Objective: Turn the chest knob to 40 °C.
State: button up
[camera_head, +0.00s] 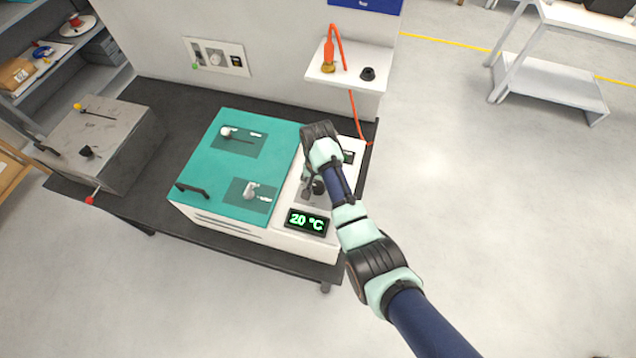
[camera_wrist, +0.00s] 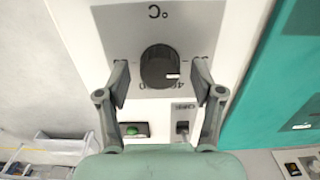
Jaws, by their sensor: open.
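The chest (camera_head: 270,135) has a teal lid and a white control panel on its right side. Its display (camera_head: 307,222) reads 20 °C in green. The black round knob (camera_wrist: 160,67) sits on a grey plate marked °C and shows a white mark towards its lower right in the wrist view. In the head view the knob (camera_head: 318,187) is partly hidden by my arm. My gripper (camera_wrist: 163,75) is open, with one finger on each side of the knob and a visible gap to it. I cannot tell how far above the panel the fingertips are.
A green button (camera_wrist: 133,129) and a small switch (camera_wrist: 182,128) lie beside the knob's plate. A grey box (camera_head: 95,140) with levers stands left on the dark table (camera_head: 175,97). A white shelf (camera_head: 350,62) holds an orange cable fitting behind.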

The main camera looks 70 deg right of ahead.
jog(key=c, duration=1.2)
jog(key=shift+o, duration=0.3)
jog(key=shift+r+m+p, duration=0.1)
jog(key=shift+m+p, duration=0.55)
jog(key=shift+m, duration=0.25)
jog(key=m+p, duration=0.1)
jog(key=m, duration=0.2)
jog(key=shift+p, duration=0.35)
jog(key=m+p, duration=0.1)
jog(key=m, duration=0.5)
jog(key=shift+m+p, duration=0.4)
jog(key=o, duration=1.1)
